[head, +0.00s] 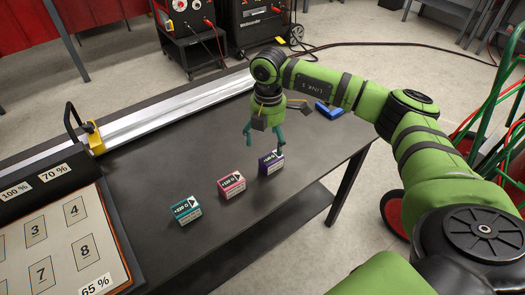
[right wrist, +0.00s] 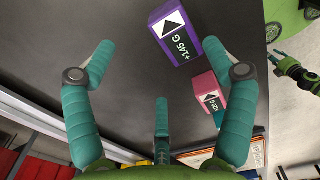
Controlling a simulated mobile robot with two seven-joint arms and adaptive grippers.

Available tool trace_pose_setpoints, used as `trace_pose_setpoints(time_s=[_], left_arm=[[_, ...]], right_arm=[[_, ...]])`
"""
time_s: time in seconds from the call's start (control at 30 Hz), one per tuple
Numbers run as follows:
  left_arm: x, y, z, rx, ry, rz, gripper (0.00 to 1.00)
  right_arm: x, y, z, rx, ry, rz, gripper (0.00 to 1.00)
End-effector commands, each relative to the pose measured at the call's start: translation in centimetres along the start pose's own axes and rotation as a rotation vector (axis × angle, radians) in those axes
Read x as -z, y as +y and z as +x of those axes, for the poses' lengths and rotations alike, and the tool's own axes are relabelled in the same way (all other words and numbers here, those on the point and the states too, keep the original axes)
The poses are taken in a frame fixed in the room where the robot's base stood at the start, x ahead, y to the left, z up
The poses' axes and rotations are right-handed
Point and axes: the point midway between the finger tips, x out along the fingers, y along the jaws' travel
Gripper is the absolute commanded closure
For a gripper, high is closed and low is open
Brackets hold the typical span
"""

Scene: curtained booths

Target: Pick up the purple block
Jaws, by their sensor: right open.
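The purple block (head: 271,163) sits on the dark table near its right front edge. It has a white label with a triangle. In the right wrist view the purple block (right wrist: 173,33) lies beyond the fingertips, toward the top of the picture. My right gripper (head: 264,138) hangs above the table, just up and left of the block. Its green fingers (right wrist: 160,70) are spread apart with nothing between them, and they appear apart from the block. My left gripper is not in view.
A pink block (head: 231,185) and a teal block (head: 185,209) stand in a row to the left of the purple one. A blue object (head: 328,109) lies behind the gripper. A numbered board (head: 118,232) and a metal rail (head: 170,116) take up the table's left and back.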

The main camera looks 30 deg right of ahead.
Motion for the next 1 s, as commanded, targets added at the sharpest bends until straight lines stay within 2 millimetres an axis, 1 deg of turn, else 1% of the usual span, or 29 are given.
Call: trace_pose_setpoints(time_s=[0.2, 0.33, 0.4, 0.5, 0.57, 0.7, 0.77, 0.87, 0.9, 0.97, 1.0], left_arm=[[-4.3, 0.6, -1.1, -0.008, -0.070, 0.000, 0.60], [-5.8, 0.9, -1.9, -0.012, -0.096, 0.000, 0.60], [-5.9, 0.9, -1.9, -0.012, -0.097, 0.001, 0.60], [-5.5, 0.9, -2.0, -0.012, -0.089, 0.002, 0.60], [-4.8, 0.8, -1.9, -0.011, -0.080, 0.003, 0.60], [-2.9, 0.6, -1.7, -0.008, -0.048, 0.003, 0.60], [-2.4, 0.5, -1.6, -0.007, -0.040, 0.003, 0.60], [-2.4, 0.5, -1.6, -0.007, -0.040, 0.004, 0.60], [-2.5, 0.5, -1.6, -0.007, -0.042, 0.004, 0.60], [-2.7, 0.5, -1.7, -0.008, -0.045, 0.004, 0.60], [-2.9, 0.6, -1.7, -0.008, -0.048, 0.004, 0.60]], right_arm=[[0.0, -0.4, 2.3, 0.006, 0.000, 0.000, 0.16], [0.1, -0.9, 4.3, 0.006, 0.000, -0.002, 0.16], [0.2, -0.8, 5.4, 0.004, 0.002, -0.001, 0.16], [0.2, -0.8, 6.3, 0.003, 0.002, -0.002, 0.16], [0.2, -0.8, 6.6, 0.002, 0.002, -0.003, 0.16], [0.2, -0.8, 6.7, 0.001, 0.002, -0.003, 0.16], [0.2, -0.8, 6.7, 0.001, 0.002, -0.003, 0.16], [0.2, -0.8, 6.7, 0.001, 0.002, -0.003, 0.52], [0.2, -0.8, 6.6, 0.001, 0.002, -0.003, 0.68], [0.2, -0.8, 6.7, 0.001, 0.002, -0.003, 0.92], [0.2, -0.8, 6.7, 0.001, 0.002, -0.003, 1.00]])
